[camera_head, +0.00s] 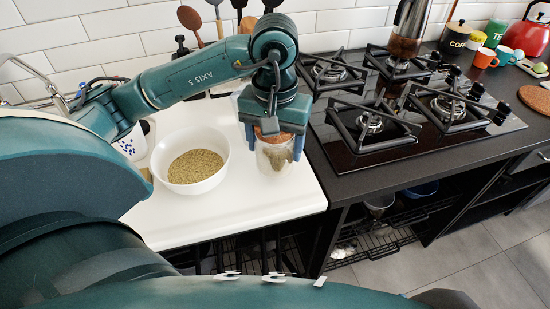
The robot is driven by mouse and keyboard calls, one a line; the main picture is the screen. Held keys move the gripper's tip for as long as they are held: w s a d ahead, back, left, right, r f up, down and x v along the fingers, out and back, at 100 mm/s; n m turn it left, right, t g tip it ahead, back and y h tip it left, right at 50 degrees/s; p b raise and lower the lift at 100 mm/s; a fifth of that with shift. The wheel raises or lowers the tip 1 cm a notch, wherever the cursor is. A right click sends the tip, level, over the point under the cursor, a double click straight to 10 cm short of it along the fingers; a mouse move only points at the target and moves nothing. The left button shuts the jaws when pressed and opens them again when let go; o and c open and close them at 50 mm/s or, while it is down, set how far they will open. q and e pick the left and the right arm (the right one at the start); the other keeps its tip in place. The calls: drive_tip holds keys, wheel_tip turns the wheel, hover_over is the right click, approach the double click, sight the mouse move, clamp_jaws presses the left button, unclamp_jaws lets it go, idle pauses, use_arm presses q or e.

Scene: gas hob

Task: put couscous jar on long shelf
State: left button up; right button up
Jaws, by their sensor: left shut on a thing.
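My left gripper (275,146) points down at the right part of the white worktop. It is shut on a clear glass jar with a brown lid, which I take to be the couscous jar (276,160). The fingers sit on both sides of the jar's upper part. The jar is upright, with some greenish-brown content inside. I cannot tell whether its base touches the worktop. My right gripper is not in view. I cannot make out a long shelf for certain.
A white bowl of grain (192,160) stands left of the jar. The black gas hob (385,120) lies to the right. Utensils lean at the white tiled wall behind. A coffee canister (456,38) and mugs stand at the far right. Wire racks (375,238) are under the counter.

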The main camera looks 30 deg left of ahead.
use_arm(q)
wheel_tip(320, 180, down, 3)
drive_tip(key=shift+f, duration=0.35)
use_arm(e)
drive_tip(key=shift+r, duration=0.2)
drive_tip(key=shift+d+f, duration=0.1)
use_arm(q)
drive_tip(key=shift+f+b, duration=0.2)
drive_tip(key=shift+b, duration=0.25)
drive_tip(key=o, duration=0.9)
drive_tip(key=shift+c, duration=0.2)
drive_tip(key=o, duration=0.4)
drive_tip(key=shift+c, duration=0.2)
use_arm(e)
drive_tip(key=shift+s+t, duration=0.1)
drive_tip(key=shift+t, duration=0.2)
use_arm(q)
drive_tip(key=shift+r, duration=0.1)
